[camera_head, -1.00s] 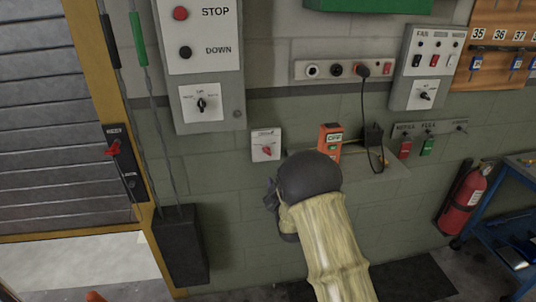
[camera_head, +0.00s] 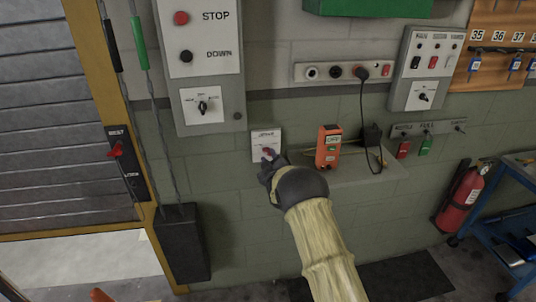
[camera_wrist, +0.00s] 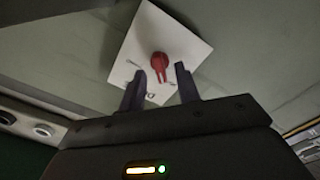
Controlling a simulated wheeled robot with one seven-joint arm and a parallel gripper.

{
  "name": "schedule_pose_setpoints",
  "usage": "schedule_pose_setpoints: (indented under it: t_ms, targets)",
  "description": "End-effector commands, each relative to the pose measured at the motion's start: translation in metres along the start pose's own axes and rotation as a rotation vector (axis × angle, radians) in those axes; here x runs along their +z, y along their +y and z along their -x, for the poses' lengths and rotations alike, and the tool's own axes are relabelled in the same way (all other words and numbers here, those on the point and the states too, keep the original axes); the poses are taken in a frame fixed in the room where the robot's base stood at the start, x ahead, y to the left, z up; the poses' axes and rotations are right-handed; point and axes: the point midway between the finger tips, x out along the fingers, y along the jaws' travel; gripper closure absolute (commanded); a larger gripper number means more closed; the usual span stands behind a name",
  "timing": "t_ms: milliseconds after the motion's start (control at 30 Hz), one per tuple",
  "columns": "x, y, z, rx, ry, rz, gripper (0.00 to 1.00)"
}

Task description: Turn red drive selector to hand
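The red drive selector is a small red knob (camera_wrist: 159,61) on a square white plate (camera_head: 264,136) on the wall; its lettering is too small to read surely. My gripper (camera_head: 268,159) is in front of the plate's lower part and partly hides the knob in the head view. In the wrist view, my gripper (camera_wrist: 160,72) is open. Its two dark fingertips lie either side of the knob's pointer, with gaps visible. Whether they touch the knob or how deep they reach cannot be told.
A grey control box (camera_head: 205,85) hangs above left. An orange device (camera_head: 328,148) stands on a ledge (camera_head: 350,178) just right of my gripper, with a black charger (camera_head: 372,134) and cable. A fire extinguisher (camera_head: 461,200) is far right.

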Motion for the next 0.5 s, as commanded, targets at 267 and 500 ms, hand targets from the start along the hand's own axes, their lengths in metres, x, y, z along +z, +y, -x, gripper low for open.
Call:
schedule_pose_setpoints:
  t_ms: [267,500]
  targets:
    - [0.0,0.001,-0.021,0.001,0.0,0.0,0.67]
    - [0.001,0.0,-0.022,0.0,-0.001,0.0,0.67]
